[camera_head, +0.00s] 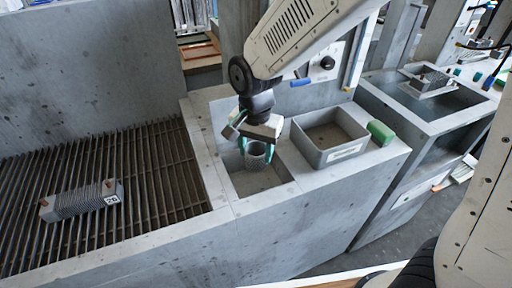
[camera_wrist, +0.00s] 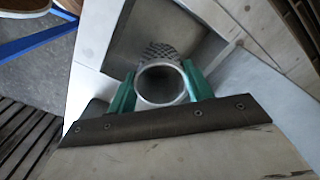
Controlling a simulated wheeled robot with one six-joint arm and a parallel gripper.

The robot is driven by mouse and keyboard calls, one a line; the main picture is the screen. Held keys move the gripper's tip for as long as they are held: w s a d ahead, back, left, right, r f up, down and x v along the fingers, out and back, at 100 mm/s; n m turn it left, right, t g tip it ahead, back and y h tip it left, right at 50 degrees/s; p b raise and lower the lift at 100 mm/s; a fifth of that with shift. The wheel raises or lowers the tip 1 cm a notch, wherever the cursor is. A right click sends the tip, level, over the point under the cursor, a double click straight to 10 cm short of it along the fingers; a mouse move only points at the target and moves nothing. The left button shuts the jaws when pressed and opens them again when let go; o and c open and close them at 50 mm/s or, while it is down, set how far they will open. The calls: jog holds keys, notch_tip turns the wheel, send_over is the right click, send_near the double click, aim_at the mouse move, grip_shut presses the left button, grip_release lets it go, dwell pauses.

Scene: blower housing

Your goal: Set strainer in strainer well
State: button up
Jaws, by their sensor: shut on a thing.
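The strainer (camera_head: 255,158) is a grey mesh cylinder with a plain round rim. My gripper (camera_head: 257,148) is shut on it, with green fingers on either side of the rim. In the wrist view the strainer (camera_wrist: 161,82) is between the two green fingers of my gripper (camera_wrist: 160,88), its open mouth facing the camera. The strainer is over or partly inside a square recess (camera_head: 250,182) in the grey concrete bench, likely the strainer well. The recess also shows in the wrist view (camera_wrist: 150,22). I cannot tell whether the strainer's bottom touches the recess floor.
A grey open bin (camera_head: 330,155) stands right of the recess, with a green block (camera_head: 381,132) beside it. A slatted grate (camera_head: 150,185) on the left bears a finned grey block (camera_head: 82,199). The bench front (camera_head: 310,215) is clear.

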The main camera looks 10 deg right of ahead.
aim_at(256, 168)
jog(key=shift+f, duration=1.7)
jog(key=shift+f, duration=0.2)
jog(key=shift+f, duration=1.3)
jog(key=shift+f, duration=0.15)
jog(key=shift+f, duration=1.05)
jog(key=shift+f, duration=0.15)
jog(key=o, duration=1.1)
